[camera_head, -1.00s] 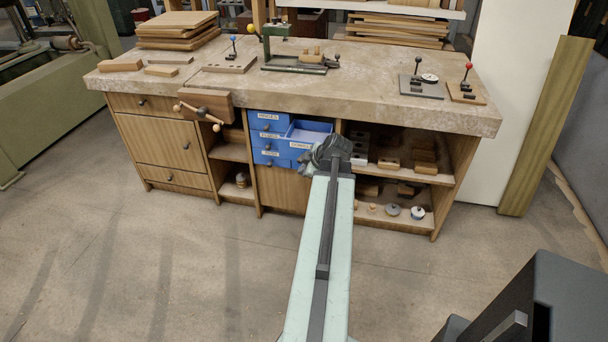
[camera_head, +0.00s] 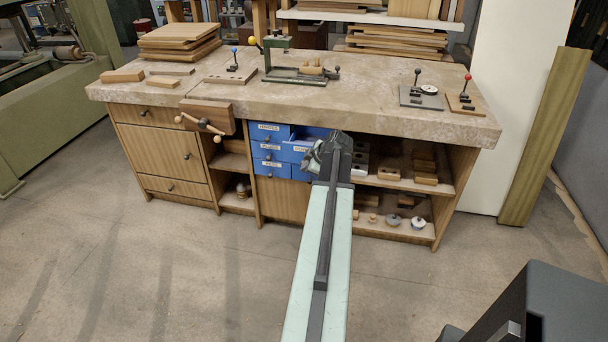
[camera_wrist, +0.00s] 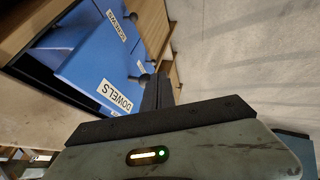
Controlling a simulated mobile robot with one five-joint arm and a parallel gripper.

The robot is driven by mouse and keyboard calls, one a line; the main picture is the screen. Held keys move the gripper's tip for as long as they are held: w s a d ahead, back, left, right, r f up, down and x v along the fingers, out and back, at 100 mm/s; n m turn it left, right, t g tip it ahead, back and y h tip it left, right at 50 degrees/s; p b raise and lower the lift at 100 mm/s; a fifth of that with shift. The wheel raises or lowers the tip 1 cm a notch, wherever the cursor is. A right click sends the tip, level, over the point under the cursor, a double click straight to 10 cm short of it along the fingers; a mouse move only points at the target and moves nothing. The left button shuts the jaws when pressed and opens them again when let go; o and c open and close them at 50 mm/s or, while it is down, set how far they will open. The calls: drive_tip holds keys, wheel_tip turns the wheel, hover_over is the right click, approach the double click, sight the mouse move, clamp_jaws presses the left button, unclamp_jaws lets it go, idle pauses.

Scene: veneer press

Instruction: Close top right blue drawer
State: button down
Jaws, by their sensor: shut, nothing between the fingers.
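The top right blue drawer (camera_head: 299,149), labelled DOWELS, stands partly pulled out of the blue drawer unit under the bench. In the wrist view its front (camera_wrist: 95,72) fills the upper left, with part of its open inside showing behind. My gripper (camera_head: 325,147) is in front of the right part of this drawer and hides much of it in the head view. In the wrist view my gripper (camera_wrist: 158,91) is shut and empty, its fingertips close beside the dark drawer knob (camera_wrist: 141,78). I cannot tell whether they touch.
Other blue drawers (camera_head: 268,153) sit to the left. The worktop (camera_head: 380,100) overhangs the drawers. A wooden vise (camera_head: 207,117) juts out at left. Open shelves (camera_head: 405,178) with wood blocks lie to the right. The floor (camera_head: 180,270) in front is clear.

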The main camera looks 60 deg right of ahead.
drive_tip(key=w+d, duration=0.1)
drive_tip(key=d, duration=0.3)
drive_tip(key=w+d, duration=0.1)
drive_tip(key=d, duration=0.3)
drive_tip(key=w+d, duration=0.1)
drive_tip(key=d, duration=0.3)
drive_tip(key=shift+w, duration=0.4)
drive_tip(key=shift+w+d+r, duration=0.1)
drive_tip(key=shift+d, duration=0.15)
drive_tip(key=shift+s+a, duration=0.2)
drive_tip(key=shift+a, duration=0.25)
drive_tip(key=a, duration=0.2)
drive_tip(key=s+a+f, duration=0.1)
drive_tip(key=shift+s+a+b, duration=0.1)
drive_tip(key=shift+b, duration=0.3)
drive_tip(key=p+v, duration=0.7)
drive_tip(key=v, duration=0.3)
drive_tip(key=shift+s+p, duration=0.3)
drive_tip(key=shift+p, duration=0.1)
